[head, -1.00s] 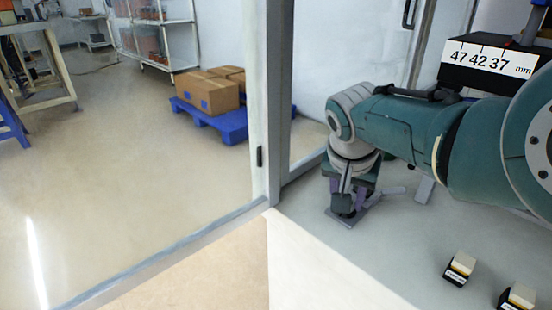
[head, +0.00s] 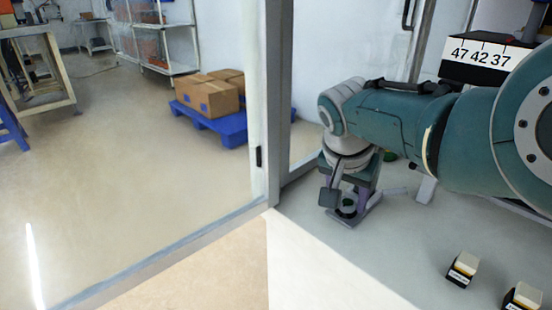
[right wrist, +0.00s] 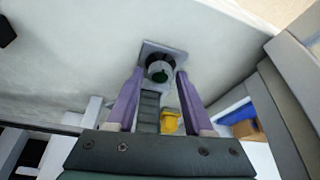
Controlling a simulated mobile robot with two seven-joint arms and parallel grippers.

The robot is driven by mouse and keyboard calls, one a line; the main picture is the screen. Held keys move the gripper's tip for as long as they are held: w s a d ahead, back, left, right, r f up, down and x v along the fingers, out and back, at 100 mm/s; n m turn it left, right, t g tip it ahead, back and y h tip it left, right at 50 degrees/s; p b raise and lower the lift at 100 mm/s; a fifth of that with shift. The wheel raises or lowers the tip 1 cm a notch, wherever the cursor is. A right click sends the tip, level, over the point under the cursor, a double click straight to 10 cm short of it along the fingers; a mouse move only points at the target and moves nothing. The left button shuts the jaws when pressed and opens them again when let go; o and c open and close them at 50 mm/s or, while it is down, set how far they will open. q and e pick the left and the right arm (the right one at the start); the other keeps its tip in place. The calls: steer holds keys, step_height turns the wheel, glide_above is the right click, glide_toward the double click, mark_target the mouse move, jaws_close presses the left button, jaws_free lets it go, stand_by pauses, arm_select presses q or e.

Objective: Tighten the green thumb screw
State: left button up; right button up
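In the right wrist view the two purple fingers of my right gripper (right wrist: 160,78) are apart, one on each side of the screw, with gaps between. I cannot tell whether the fingertips reach down beside the screw. My left gripper is in neither view.
Two small black-and-cream blocks (head: 462,269) lie at the lower right of the grey worktop. A black box labelled "47 42 37" (head: 478,60) stands at the back right. A frame post (head: 277,100) rises at the left. A yellow part (right wrist: 170,121) shows between my fingers.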

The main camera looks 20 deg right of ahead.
steer(key=shift+r, duration=0.1)
steer(key=shift+r+p, duration=0.3)
steer(key=shift+p, duration=0.1)
steer(key=p+v, duration=0.6)
steer(key=v, duration=0.3)
steer(key=shift+a+p, duration=0.15)
steer(key=shift+p, duration=0.25)
steer(key=shift+s, duration=0.1)
